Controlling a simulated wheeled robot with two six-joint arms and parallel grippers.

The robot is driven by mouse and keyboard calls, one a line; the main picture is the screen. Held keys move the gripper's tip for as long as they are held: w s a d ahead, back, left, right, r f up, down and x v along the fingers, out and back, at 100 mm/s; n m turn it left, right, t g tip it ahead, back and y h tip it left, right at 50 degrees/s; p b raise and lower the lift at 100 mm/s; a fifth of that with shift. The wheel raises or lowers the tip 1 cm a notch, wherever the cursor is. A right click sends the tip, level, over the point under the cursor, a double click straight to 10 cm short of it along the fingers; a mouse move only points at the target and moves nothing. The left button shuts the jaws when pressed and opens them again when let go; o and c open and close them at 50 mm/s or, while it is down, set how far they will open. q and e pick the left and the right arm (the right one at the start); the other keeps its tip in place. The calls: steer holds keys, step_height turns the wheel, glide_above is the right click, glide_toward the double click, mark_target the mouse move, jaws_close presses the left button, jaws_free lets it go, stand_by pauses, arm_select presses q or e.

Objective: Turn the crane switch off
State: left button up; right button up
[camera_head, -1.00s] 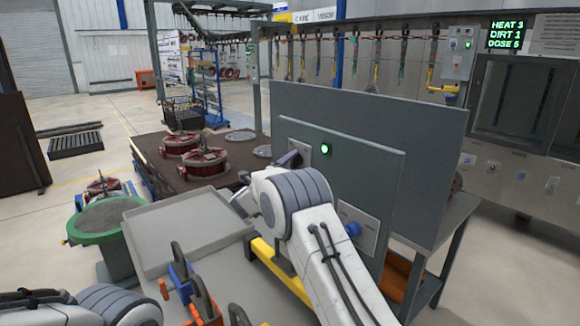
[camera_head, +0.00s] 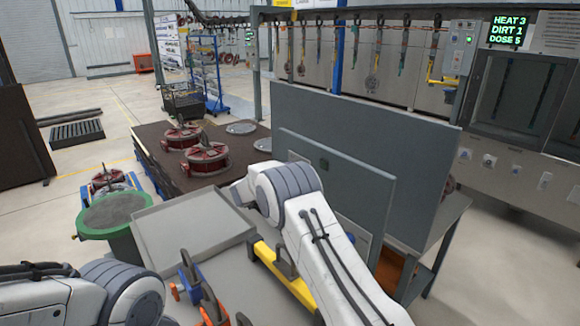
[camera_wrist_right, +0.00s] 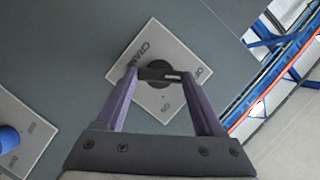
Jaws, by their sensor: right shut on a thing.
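The crane switch is a black round knob with a bar handle on a white plate (camera_wrist_right: 152,48) marked CRANE, OFF and ON, in the right wrist view. The handle (camera_wrist_right: 155,74) lies between the purple fingertips of my right gripper (camera_wrist_right: 161,75), which is shut on it. In the head view my right arm hides the switch and gripper. The lamp (camera_head: 323,163) on the grey panel (camera_head: 300,150) is dark. My left forearm shows at the lower left, but its gripper is out of view.
A second plate with a blue knob (camera_wrist_right: 8,139) is beside the switch in the wrist view. A grey tray (camera_head: 195,235), green-rimmed bin (camera_head: 90,228) and red round parts (camera_head: 207,158) stand left of my right arm. Hooks hang behind the panel.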

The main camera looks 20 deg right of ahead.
steer(key=shift+n+p, duration=0.4)
steer(key=shift+p, duration=0.15)
steer(key=shift+g, duration=0.3)
steer(key=o, duration=1.4)
steer(key=shift+a, duration=0.1)
steer(key=b+v, duration=0.3)
steer(key=v, duration=0.7)
steer(key=shift+s+a+b, duration=0.15)
steer(key=shift+s+b, duration=0.05)
steer(key=shift+b, duration=0.2)
